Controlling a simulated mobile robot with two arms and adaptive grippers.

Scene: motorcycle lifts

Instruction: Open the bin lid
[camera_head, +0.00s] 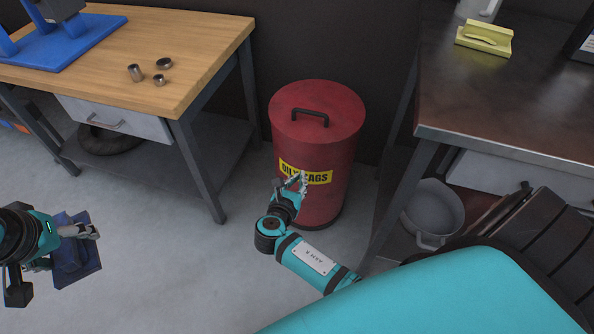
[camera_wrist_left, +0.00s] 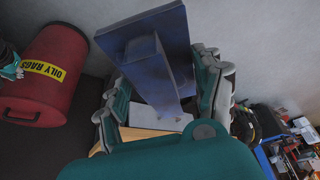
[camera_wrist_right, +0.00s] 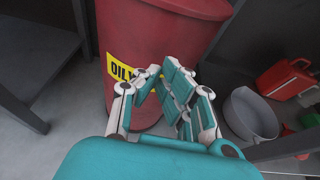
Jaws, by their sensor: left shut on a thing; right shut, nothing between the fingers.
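The red bin (camera_head: 335,205) with a yellow "OILY RAGS" label stands on the floor in the middle of the head view. Its round red lid (camera_head: 345,103) lies shut on top, with a dark bar handle (camera_head: 310,115). The bin also shows in the left wrist view (camera_wrist_left: 60,55) and the right wrist view (camera_wrist_right: 165,35). My right gripper (camera_head: 298,182) is shut and empty in front of the label, below the lid. My left gripper (camera_head: 92,232) is shut on a blue flat plate with a block-like grip (camera_wrist_left: 150,60), held at the far left, well away from the bin.
A wooden workbench (camera_head: 195,55) with small metal parts stands left of the bin. A dark metal table (camera_head: 500,95) stands at the right, with a grey pot (camera_head: 433,212) below it. Open floor (camera_head: 165,260) lies between my arms.

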